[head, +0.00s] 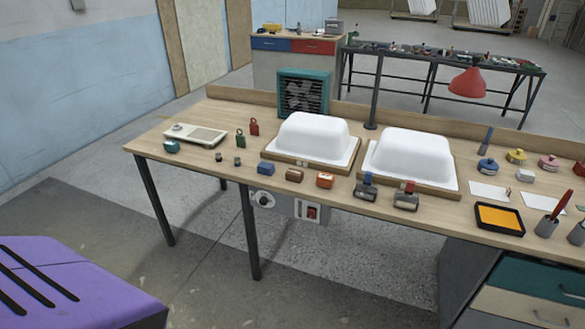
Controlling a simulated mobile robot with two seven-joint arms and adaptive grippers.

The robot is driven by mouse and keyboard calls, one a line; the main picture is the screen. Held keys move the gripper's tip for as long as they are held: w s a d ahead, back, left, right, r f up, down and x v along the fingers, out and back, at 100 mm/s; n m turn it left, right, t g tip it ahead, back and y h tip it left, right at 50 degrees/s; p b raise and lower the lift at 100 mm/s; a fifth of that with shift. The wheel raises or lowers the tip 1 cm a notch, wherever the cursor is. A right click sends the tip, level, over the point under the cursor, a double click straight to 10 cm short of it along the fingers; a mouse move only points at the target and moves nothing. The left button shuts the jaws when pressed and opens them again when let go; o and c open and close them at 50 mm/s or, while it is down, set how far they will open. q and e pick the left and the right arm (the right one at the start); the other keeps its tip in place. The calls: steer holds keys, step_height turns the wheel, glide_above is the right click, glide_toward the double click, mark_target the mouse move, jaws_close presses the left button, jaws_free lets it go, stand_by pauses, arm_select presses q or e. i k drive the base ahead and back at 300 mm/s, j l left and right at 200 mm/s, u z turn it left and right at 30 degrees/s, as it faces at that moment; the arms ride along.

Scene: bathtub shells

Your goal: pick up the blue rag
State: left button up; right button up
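A small blue folded-looking piece (266,168) lies near the front edge of the long wooden workbench (222,184), left of a brown piece and an orange piece. It may be the blue rag, but it is too small to be sure. A teal rounded item (171,146) lies at the bench's left end. Neither of my grippers shows in the head view.
Two white tub shells (310,137) (412,155) sit on wooden boards mid-bench. A teal fan box (303,92) stands behind them. A scale-like device (195,134) is at left. Tools, a red lamp (468,83) and a yellow tray (499,218) are at right.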

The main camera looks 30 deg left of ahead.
mark_target(264, 168)
steer(key=i+j+z, duration=0.1)
steer(key=j+z, duration=0.2)
steer(key=j, duration=0.2)
steer(key=j+z, duration=0.3)
steer(key=j, duration=0.15)
steer(key=j+z, duration=0.3)
steer(key=j, duration=1.9)
steer(key=k, duration=0.05)
